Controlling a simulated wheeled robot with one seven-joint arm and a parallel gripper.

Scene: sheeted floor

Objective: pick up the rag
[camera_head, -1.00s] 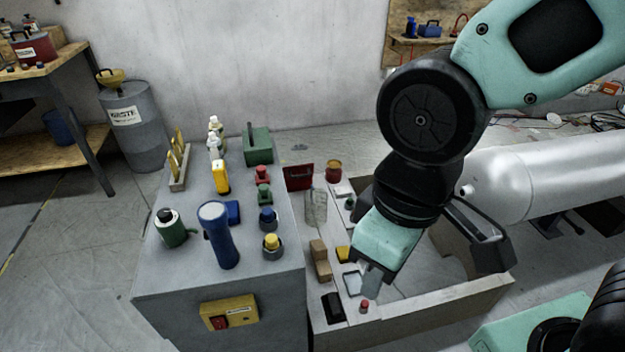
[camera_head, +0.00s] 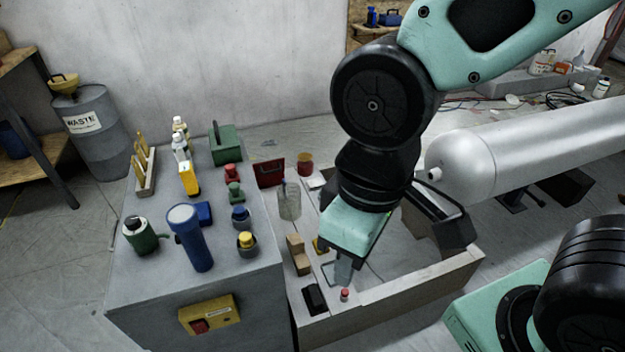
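I cannot make out a rag for certain in this view. My gripper (camera_head: 343,271) points down over the low wooden-edged frame (camera_head: 420,290), close above its left strip near a small red-topped item (camera_head: 345,294). Only a grey finger shows below the teal wrist, so its opening is hidden. I see nothing clearly held in it. My arm hides part of the frame behind it.
A grey cabinet (camera_head: 150,290) at left bears a blue flashlight (camera_head: 192,238), a green canister (camera_head: 139,234), bottles and a green box (camera_head: 225,146). A large silver cylinder (camera_head: 540,145) lies at right. A waste drum (camera_head: 92,130) stands at back left.

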